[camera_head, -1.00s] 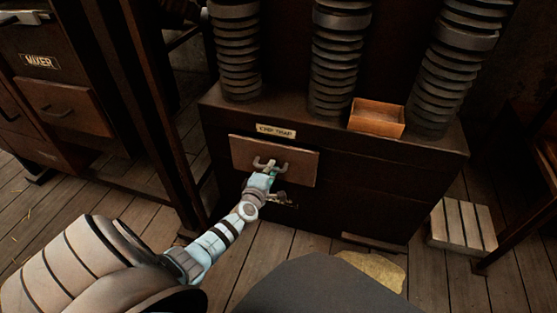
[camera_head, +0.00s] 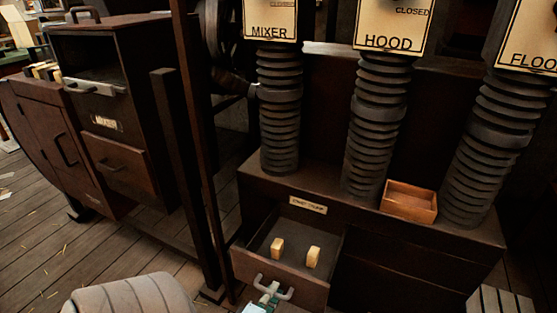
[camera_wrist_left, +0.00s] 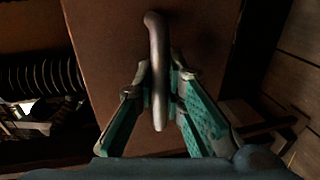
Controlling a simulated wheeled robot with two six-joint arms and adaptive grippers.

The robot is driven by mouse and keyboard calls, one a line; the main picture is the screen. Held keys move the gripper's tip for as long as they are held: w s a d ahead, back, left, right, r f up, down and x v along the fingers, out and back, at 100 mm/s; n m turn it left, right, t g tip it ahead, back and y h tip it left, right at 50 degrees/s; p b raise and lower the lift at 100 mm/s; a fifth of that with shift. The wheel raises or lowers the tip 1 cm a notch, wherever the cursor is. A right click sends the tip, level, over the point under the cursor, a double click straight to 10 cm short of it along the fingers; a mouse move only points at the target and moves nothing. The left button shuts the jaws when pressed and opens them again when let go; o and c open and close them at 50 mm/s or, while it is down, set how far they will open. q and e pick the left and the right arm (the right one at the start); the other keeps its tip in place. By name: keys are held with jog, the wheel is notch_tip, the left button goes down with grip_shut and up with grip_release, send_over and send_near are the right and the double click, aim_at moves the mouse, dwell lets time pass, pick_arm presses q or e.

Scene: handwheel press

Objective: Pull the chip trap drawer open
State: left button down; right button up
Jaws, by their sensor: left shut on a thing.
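The chip trap drawer (camera_head: 281,280) stands pulled out of the dark cabinet, below its small label (camera_head: 308,205). Two pale yellow blocks (camera_head: 312,257) stand upright inside it. My left gripper (camera_head: 266,298) is at the drawer's metal handle (camera_head: 287,292), at the bottom of the head view. In the left wrist view the green fingers (camera_wrist_left: 158,90) are shut around the handle bar (camera_wrist_left: 158,60), in front of the brown drawer front (camera_wrist_left: 105,50). My right gripper is not in view.
A small open wooden box (camera_head: 409,202) sits on the cabinet ledge. Ribbed hoses rise behind it, under signs reading MIXER (camera_head: 270,20), HOOD (camera_head: 390,25) and FLOO. Another cabinet with a drawer (camera_head: 120,162) stands to the left, beyond dark posts (camera_head: 181,170).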

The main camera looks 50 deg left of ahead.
pick_arm(q)
jog(key=shift+s+d, duration=0.15)
jog(key=shift+s, duration=0.1)
jog(key=c, duration=1.7)
grip_release()
jog(key=shift+o, duration=0.2)
jog(key=shift+s, duration=0.1)
jog(key=v, duration=1.1)
jog(key=shift+s, duration=0.35)
jog(key=shift+d+r, duration=0.1)
jog(key=shift+d, duration=0.1)
